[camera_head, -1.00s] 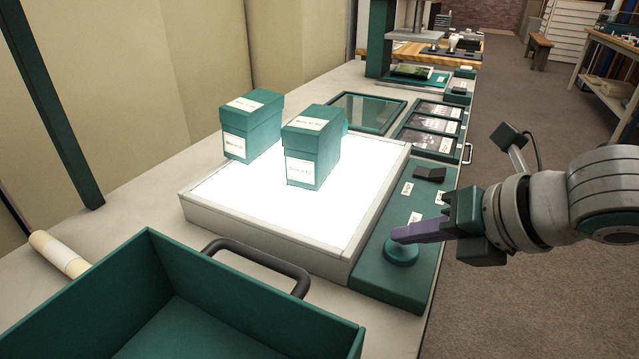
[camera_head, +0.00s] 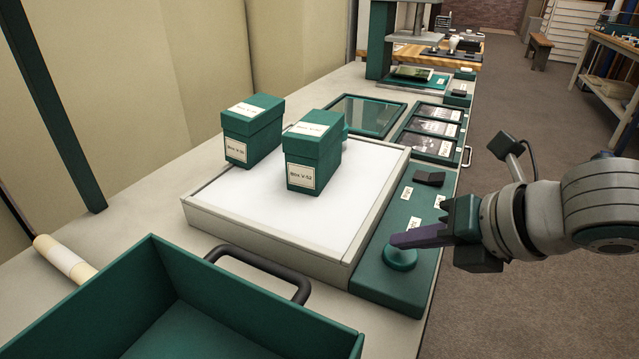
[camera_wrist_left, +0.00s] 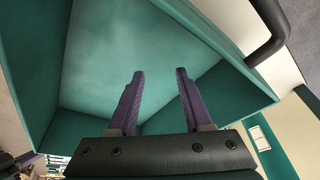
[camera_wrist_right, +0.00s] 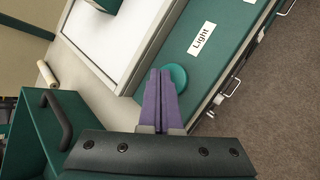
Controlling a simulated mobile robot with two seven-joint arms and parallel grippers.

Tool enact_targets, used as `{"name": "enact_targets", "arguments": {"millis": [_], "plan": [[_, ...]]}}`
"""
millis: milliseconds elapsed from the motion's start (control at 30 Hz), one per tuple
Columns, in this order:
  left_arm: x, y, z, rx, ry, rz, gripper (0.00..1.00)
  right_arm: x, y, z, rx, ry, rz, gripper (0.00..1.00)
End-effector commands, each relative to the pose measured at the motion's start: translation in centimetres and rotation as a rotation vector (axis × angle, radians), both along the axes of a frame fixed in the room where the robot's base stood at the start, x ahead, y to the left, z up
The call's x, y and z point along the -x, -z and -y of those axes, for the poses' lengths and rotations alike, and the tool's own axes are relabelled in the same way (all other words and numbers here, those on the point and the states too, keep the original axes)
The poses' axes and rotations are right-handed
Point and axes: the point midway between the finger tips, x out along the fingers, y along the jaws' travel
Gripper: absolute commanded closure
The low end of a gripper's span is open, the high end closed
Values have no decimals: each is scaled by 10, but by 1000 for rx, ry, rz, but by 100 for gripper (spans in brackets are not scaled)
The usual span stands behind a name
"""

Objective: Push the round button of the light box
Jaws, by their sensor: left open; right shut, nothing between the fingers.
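The light box (camera_head: 260,225) is a pale, low box on the bench, and its top is unlit white. Its green control panel (camera_head: 385,287) runs along the right side. The round green button (camera_head: 401,257) sits at the panel's near end; it also shows in the right wrist view (camera_wrist_right: 177,76). My right gripper (camera_head: 393,241) is shut and empty, with its purple fingertips over the button; I cannot tell whether they touch it. My left gripper (camera_wrist_left: 158,75) is open and empty, above the green open bin in the left wrist view.
Two green boxes stand on the light box, one at the back left (camera_head: 252,130) and one near the middle (camera_head: 313,160). The green bin (camera_head: 205,285) with a black handle fills the near left. A dark switch (camera_head: 429,178) lies farther up the panel.

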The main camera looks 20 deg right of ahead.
Motion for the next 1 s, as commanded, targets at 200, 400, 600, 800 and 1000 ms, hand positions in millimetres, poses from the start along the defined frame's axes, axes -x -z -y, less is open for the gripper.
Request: {"name": "enact_targets", "arguments": {"millis": [200, 400, 600, 800, 1000], "plan": [[0, -3, 0, 0, 0, 0, 50, 0, -3, 0, 0, 1, 1, 100], [0, -24, 0, 1, -1, 0, 50, 0, -22, 0, 0, 0, 1, 100], [0, -47, 2, 7, -4, 0, 50, 0, -42, 0, 0, 1, 1, 100], [0, -68, 3, 11, -7, 0, 50, 0, -60, 0, 0, 0, 0, 100], [0, -69, 3, 11, -7, 0, 50, 0, -60, 0, -1, 1, 0, 100]]}}
